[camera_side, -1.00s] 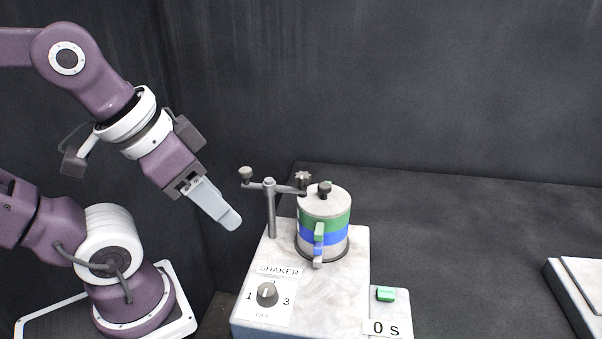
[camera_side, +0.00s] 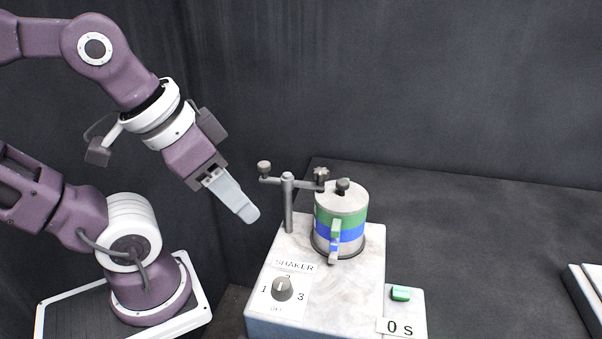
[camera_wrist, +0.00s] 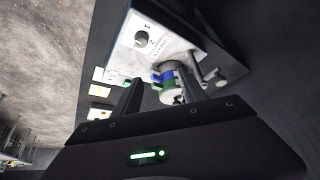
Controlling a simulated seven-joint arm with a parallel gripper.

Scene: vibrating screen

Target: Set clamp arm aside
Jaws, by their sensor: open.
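The clamp arm (camera_side: 303,184) is a grey horizontal bar on an upright post (camera_side: 288,207) at the back left of the shaker. It has a round knob (camera_side: 264,167) at its left end and a star knob (camera_side: 321,174) at its right end, by the stack's lid. Whether it touches the lid, I cannot tell. The sieve stack (camera_side: 340,218), with green and blue bands, stands upright on the shaker. My gripper (camera_side: 247,214) is open and empty, left of the post and apart from it. In the wrist view, the stack (camera_wrist: 169,78) shows between my fingers (camera_wrist: 157,78), partly hidden.
The shaker box (camera_side: 345,280) has a dial (camera_side: 282,288) on top at the front left. A green button (camera_side: 401,293) and a "0 s" display (camera_side: 398,327) sit to its right. A pale flat platform (camera_side: 588,285) is at the far right. The dark table between is clear.

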